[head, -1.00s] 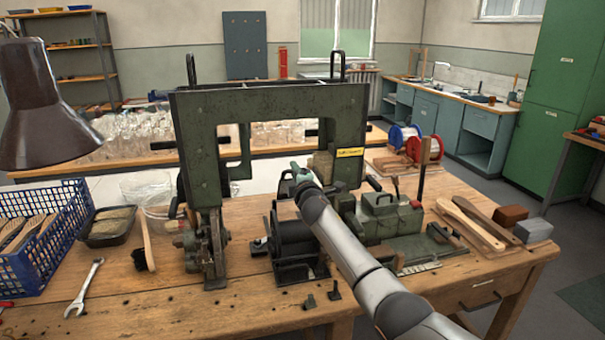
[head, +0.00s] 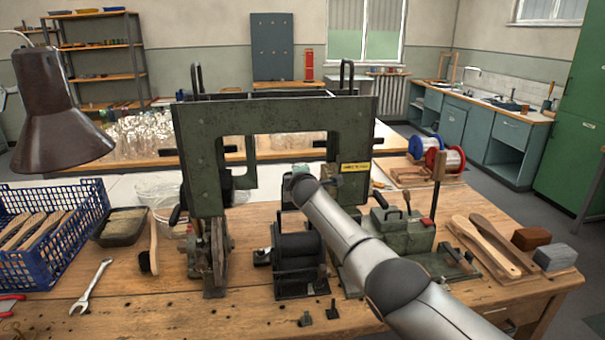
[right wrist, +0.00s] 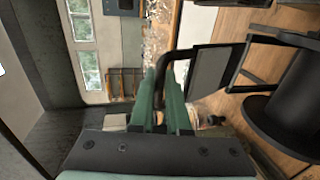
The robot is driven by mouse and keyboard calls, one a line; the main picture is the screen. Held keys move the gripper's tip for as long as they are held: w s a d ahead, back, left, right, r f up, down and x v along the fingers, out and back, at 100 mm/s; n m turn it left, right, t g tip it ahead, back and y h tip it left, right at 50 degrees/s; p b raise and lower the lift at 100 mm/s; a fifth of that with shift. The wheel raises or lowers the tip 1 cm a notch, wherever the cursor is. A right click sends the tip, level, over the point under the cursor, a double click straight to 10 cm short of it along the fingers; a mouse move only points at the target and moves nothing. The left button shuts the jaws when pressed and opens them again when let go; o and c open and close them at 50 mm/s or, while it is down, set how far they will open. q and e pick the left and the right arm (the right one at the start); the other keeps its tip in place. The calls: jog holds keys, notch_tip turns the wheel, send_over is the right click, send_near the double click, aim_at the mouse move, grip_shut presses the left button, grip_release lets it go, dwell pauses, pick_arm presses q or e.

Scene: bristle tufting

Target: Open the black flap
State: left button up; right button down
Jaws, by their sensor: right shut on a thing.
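In the right wrist view a curved black handle (right wrist: 171,58) joins a dark grey-black panel (right wrist: 213,68), which looks like the black flap. My right gripper (right wrist: 165,88) has green fingers shut on this handle, with the bar passing between them. In the head view my right arm reaches from the lower right into the green machine (head: 203,170). Only a bit of the green right gripper (head: 300,170) shows at its end, and the flap and handle cannot be made out there. My left gripper is not in view.
A black roller (head: 298,245) stands below the machine's opening. A green unit (head: 405,232) with levers is at its right. A blue basket (head: 50,255), a dark tray (head: 120,225) and a brush (head: 152,245) are at left. The wooden bench (head: 200,318) is mostly clear in front.

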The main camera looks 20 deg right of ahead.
jog(key=shift+w, duration=0.1)
dwell(0.5)
jog(key=c, duration=0.9)
grip_release()
